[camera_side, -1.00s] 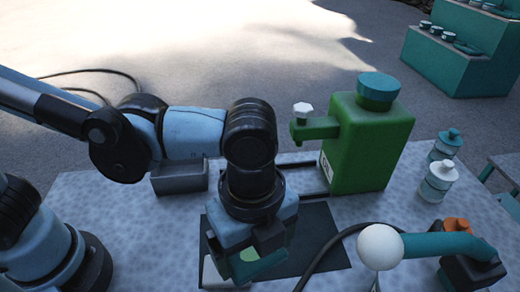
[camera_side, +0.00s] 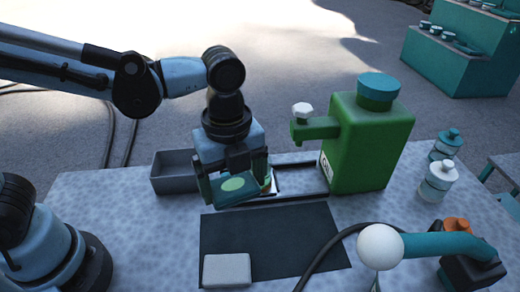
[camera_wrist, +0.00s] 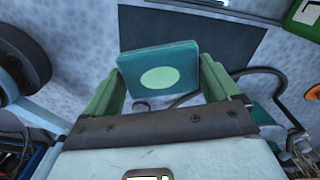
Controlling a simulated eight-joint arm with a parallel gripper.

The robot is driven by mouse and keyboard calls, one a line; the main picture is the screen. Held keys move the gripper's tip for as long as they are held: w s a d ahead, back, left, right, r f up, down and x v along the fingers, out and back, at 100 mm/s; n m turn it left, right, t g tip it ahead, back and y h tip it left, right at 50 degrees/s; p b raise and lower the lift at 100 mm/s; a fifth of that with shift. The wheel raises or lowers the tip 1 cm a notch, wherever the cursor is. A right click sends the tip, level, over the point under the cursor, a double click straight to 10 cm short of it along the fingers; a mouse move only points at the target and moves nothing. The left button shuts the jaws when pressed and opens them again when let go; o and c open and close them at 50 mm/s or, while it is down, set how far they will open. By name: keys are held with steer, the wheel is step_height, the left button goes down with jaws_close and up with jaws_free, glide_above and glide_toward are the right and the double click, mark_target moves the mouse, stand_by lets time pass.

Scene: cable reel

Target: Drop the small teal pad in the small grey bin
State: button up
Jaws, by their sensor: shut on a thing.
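The small teal pad (camera_side: 240,186), with a pale green oval on its face, is held tilted in my gripper (camera_side: 235,188). In the wrist view the pad (camera_wrist: 160,75) sits between the two green fingers of my gripper (camera_wrist: 158,85). My gripper is shut on it and holds it above the table, behind the dark mat. The small grey bin (camera_side: 173,182) stands just to the left of my gripper in the side view. Its visible inside looks empty.
A green dispenser (camera_side: 365,145) with a teal cap stands right of my gripper, its spout pointing left. A dark mat (camera_side: 290,235) lies in front, with a pale grey block (camera_side: 227,270) on it. A white ball on a teal arm (camera_side: 380,246) and a black cable are at front right.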

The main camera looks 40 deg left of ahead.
steer(key=w+a+m, duration=0.2)
steer(key=a, duration=1.8)
steer(key=shift+w+d+f, duration=0.1)
steer(key=shift+f, duration=1.05)
steer(key=shift+w+d+f, duration=0.1)
steer(key=shift+f, duration=1.05)
steer(key=o, duration=0.9)
steer(key=shift+c, duration=0.2)
steer(key=shift+r, duration=0.15)
